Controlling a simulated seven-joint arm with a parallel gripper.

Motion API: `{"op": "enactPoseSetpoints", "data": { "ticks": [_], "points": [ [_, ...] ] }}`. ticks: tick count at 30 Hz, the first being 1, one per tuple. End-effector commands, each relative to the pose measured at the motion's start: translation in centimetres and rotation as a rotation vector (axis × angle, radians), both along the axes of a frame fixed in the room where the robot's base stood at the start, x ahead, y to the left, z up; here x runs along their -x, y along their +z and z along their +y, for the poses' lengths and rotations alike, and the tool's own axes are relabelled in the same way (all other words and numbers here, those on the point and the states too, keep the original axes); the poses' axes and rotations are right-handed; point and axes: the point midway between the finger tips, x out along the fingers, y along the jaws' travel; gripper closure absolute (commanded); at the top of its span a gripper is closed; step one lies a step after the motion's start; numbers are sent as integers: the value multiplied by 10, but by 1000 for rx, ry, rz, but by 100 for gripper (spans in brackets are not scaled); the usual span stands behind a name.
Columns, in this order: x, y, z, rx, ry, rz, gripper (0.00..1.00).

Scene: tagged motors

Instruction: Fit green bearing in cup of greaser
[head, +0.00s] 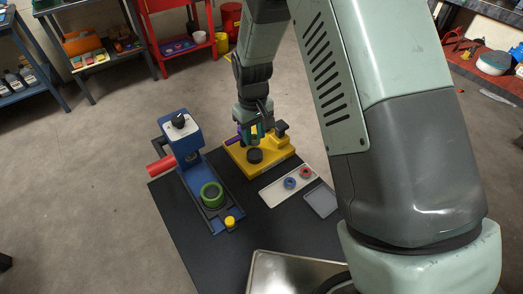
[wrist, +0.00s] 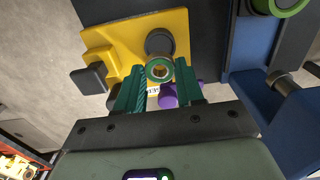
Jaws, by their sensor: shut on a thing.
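My gripper (head: 257,133) is above the yellow greaser (head: 281,155), toward its back. In the wrist view my gripper (wrist: 158,78) has its teal fingers shut on the green bearing (wrist: 160,69), a small green ring with a metal centre. The greaser's dark round cup (head: 255,156) stands on the front of the yellow body. In the wrist view the cup (wrist: 159,41) appears just beyond the bearing, which slightly overlaps its edge. I cannot tell the height gap between them. The bearing is hard to make out in the head view.
A blue press (head: 183,138) with a red handle stands at left, with a large green ring (head: 212,194) on its base. A pale tray (head: 274,197) at right holds a blue bearing (head: 290,183) and a red bearing (head: 305,172). A purple part (wrist: 168,97) is near my fingers.

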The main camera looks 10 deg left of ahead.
Motion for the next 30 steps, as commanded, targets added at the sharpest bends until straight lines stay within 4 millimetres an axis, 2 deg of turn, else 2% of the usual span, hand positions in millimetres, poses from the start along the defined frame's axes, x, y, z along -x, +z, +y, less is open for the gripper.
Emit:
{"op": "enactPoseSetpoints", "data": {
  "ticks": [18,30],
  "points": [
    [0,-36,0,0,0,1,85],
    [0,-37,0,0,0,1,85]
  ]
}}
